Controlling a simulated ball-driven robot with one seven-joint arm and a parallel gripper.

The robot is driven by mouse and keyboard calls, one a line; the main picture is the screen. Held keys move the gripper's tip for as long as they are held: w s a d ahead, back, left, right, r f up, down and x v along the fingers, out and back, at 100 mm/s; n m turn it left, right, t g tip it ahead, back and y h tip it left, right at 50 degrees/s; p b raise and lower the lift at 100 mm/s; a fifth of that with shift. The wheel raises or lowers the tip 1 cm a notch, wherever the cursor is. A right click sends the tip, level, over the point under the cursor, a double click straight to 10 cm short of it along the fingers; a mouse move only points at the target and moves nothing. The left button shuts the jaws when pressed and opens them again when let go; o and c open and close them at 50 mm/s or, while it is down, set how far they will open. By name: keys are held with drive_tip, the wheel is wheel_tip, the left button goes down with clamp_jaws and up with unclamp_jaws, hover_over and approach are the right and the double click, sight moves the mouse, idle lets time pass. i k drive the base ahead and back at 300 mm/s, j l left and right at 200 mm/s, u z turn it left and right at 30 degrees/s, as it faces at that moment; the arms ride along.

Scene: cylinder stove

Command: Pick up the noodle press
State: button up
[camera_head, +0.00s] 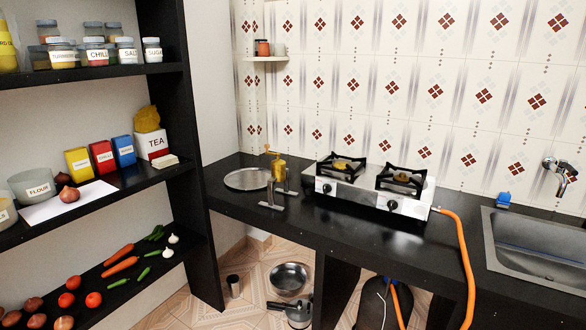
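A small brass-coloured press with a handle on top (278,169) stands upright on the black counter (235,203), left of the stove; I take it to be the noodle press. My gripper and arm are not in view.
A round metal plate (245,179) lies left of the press. A two-burner stove (366,192) stands to its right, with an orange hose (466,260). Black shelves (172,120) with jars and boxes rise at the left. Metal pots (289,278) sit on the floor below.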

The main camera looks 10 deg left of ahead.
sight(280, 171)
drive_tip(key=i+l+u, duration=0.1)
drive_tip(key=i+u, duration=0.2)
drive_tip(key=i, duration=0.25)
drive_tip(key=i+l+u, duration=0.2)
drive_tip(key=i+u, duration=0.15)
drive_tip(key=i, duration=0.15)
drive_tip(key=i+l+u, duration=0.3)
drive_tip(key=i, duration=0.2)
